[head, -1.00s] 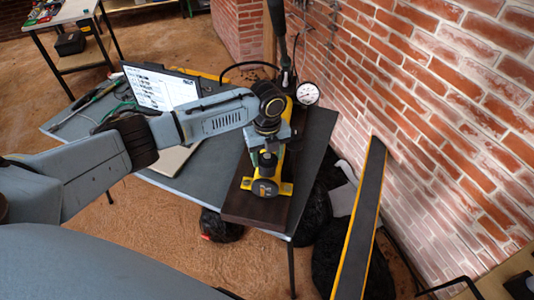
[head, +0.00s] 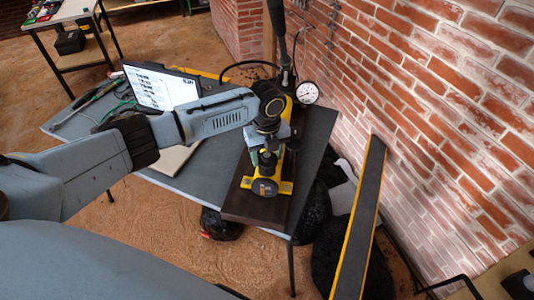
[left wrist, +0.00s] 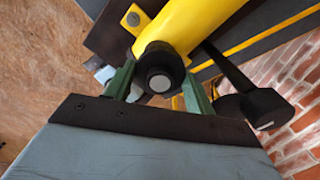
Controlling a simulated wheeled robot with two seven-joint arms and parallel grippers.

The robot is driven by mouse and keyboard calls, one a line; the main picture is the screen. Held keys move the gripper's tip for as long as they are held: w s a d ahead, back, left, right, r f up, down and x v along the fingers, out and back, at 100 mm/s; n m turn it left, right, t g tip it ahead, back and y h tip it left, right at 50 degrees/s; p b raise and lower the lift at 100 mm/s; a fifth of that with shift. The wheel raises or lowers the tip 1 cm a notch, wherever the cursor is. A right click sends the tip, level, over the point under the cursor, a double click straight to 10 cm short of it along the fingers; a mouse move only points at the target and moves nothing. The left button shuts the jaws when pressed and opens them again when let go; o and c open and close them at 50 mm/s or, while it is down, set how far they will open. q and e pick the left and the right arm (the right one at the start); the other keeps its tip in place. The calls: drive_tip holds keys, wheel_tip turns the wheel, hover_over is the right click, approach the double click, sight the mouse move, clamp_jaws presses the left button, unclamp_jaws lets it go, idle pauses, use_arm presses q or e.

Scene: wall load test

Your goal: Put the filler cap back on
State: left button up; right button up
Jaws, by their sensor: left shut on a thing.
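The yellow hand pump (head: 285,187) lies on a dark board (head: 258,208) on the grey table. My left gripper (head: 268,160) is over the pump's near part, pointing down. In the left wrist view its green fingers (left wrist: 160,92) are on either side of a black round cap (left wrist: 151,62) with a pale disc in its end, and they are shut on it. The cap is in front of the yellow cylinder (left wrist: 203,22). I cannot tell whether it touches the pump or sits in the filler opening. My right gripper is not in view.
A round pressure gauge (head: 307,93) stands behind the pump, near the brick wall (head: 440,120). A laptop (head: 160,88) and green-handled tools (head: 100,92) are on the table's left. Black bags (head: 335,250) and a long yellow-edged dark bar (head: 358,228) are at the right.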

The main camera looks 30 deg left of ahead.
use_arm(q)
drive_tip(key=shift+p, duration=0.35)
idle(0.4)
drive_tip(key=shift+f, duration=0.2)
idle(0.8)
drive_tip(key=shift+p, duration=0.4)
idle(0.5)
drive_tip(key=o, duration=1.5)
drive_tip(key=shift+r+p, duration=3.55)
drive_tip(key=shift+p, duration=0.05)
